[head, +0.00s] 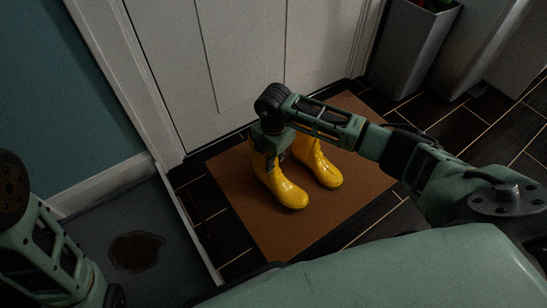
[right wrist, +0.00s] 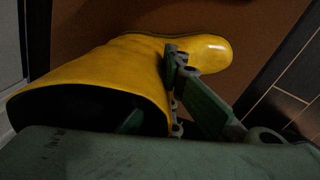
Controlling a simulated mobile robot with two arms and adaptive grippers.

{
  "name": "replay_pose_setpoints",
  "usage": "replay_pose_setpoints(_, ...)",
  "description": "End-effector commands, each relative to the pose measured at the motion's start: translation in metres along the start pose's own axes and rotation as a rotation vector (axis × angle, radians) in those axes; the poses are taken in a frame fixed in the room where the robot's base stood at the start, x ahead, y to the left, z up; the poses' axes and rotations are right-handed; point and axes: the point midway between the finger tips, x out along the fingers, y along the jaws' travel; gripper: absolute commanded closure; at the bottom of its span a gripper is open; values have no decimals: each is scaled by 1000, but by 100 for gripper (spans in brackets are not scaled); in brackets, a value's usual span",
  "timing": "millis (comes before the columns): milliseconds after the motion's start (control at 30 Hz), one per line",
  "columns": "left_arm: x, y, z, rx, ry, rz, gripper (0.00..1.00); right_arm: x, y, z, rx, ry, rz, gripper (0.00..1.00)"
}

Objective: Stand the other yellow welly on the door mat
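Two yellow wellies stand upright on the brown door mat (head: 340,205), toes toward the lower right in the head view. My right gripper (head: 278,152) points down over the top of the nearer, left yellow welly (head: 282,190). In the right wrist view, one finger lies outside that welly's shaft (right wrist: 95,62) and another shows dimly inside its opening, so the gripper is shut on the shaft wall. The other yellow welly (head: 322,168) stands just right of it, partly hidden behind my right arm. My left gripper is not in view.
A white door (head: 245,60) closes off the mat's far side. A grey bin (head: 410,45) stands at the upper right. Dark tiled floor (head: 450,130) surrounds the mat. A grey tray or mat (head: 100,215) with a dark muddy stain (head: 136,252) lies at the left.

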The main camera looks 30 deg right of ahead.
Motion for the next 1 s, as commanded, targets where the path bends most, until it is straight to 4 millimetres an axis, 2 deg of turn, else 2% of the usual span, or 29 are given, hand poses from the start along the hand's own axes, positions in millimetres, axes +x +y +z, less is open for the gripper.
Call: replay_pose_setpoints(1000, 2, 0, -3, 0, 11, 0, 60, 6, 0, 0, 0, 0, 1, 100)
